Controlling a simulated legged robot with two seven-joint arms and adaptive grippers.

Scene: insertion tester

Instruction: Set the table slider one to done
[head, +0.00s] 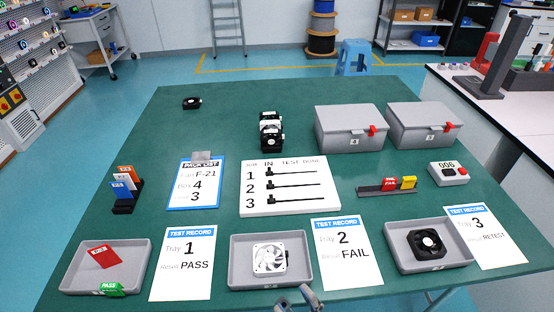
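The white slider board (290,209) lies on the green table, with the headings JOB, IN, TEST and DONE along its top. It has three rows numbered 1, 2 and 3, each with a dark slot. The black knob of slider one (270,172) is at the left end of its slot, under IN. The knobs of slider two (270,186) and slider three (270,201) are also at the left end. My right gripper (296,298) seems to be the grey part at the bottom edge, mostly cut off and well apart from the board. My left gripper is not in view.
A clipboard (193,200) lies left of the board; a red and yellow tag holder (372,191) stands right. Grey trays (237,285) and record sheets (340,275) line the front. Lidded boxes (350,112) stand at the back right.

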